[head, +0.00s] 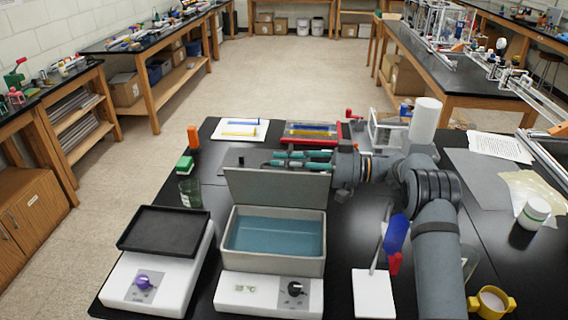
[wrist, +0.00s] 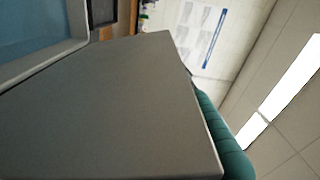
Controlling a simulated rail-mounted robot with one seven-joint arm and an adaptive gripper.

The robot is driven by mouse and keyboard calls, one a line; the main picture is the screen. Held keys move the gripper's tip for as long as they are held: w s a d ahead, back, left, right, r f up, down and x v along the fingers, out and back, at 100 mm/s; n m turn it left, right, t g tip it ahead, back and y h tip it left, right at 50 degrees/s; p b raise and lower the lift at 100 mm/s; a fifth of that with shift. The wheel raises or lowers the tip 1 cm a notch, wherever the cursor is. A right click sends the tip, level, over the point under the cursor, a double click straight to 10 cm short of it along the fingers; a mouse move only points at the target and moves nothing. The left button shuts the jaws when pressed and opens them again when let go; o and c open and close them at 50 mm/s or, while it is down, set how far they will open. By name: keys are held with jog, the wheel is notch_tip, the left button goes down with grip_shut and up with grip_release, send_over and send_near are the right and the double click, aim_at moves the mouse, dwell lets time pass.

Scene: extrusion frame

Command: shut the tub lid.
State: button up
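The tub (head: 275,263) is a grey box with blue liquid in it, on a white base unit at the front of the black bench. Its flat grey lid (head: 277,188) stands up from the rear edge, leaning slightly back, so the tub is open. The lid (wrist: 105,110) fills much of the wrist view, with a corner of the tub (wrist: 45,65) at upper left. My gripper (head: 290,159) has teal fingers and lies sideways just behind the lid's upper edge. Contact with the lid is unclear.
A white unit with a black tray (head: 165,231) stands left of the tub. A white block (head: 373,294) and a blue-and-red item (head: 396,236) lie to the right. A yellow mug (head: 491,302) is at front right.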

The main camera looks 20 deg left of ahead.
jog(key=shift+c, duration=1.3)
jog(key=c, duration=0.3)
grip_shut()
